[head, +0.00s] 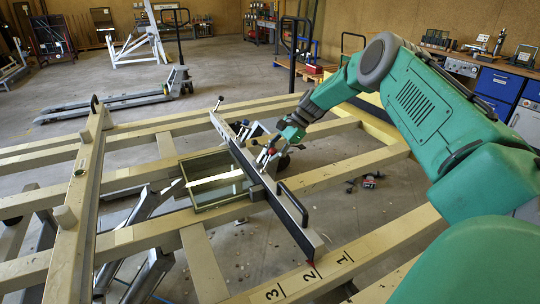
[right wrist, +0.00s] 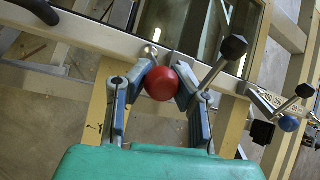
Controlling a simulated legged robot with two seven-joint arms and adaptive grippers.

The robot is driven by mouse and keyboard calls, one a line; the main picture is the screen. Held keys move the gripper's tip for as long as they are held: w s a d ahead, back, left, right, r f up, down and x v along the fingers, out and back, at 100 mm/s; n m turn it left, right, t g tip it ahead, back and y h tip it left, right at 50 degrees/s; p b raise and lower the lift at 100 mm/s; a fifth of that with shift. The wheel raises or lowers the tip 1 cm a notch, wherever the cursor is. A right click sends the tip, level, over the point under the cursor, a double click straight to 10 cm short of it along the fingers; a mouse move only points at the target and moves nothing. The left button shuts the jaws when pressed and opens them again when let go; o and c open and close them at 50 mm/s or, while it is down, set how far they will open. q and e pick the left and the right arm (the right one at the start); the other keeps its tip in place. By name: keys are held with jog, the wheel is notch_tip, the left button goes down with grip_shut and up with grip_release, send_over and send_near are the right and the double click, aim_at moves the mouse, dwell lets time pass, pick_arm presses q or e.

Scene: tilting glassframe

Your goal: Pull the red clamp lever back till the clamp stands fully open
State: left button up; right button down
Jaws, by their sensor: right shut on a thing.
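The red ball knob of the clamp lever (right wrist: 161,83) sits between the fingers of my right gripper (right wrist: 164,78) in the right wrist view. The blue-grey fingers are closed on it from both sides. A short metal stem shows behind the knob, by the light rail. In the head view my right gripper (head: 273,147) reaches down from the right to the dark-edged bar beside the glass pane (head: 215,178). The clamp jaw is largely hidden there, so its opening cannot be read. My left gripper is not in view.
A black handle (head: 293,203) rises from the bar. Pale frame beams (head: 345,174) surround the work, with open gaps between them. A pallet jack (head: 120,103) stands behind.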

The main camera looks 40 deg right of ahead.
jog(key=shift+w+d+r, duration=0.1)
jog(key=shift+d+r, duration=0.15)
jog(key=shift+d, duration=0.2)
jog(key=c, duration=1.7)
grip_release()
jog(key=o, duration=0.4)
jog(key=shift+s+r, duration=0.1)
jog(key=shift+s, duration=0.1)
jog(key=shift+o, duration=0.2)
jog(key=shift+s+d, duration=0.1)
jog(key=shift+s, duration=0.1)
jog(key=shift+w+f, duration=0.2)
jog(key=shift+f, duration=0.05)
jog(key=shift+r, duration=0.25)
jog(key=v, duration=0.7)
jog(key=shift+s+d, duration=0.15)
jog(key=shift+d, duration=0.35)
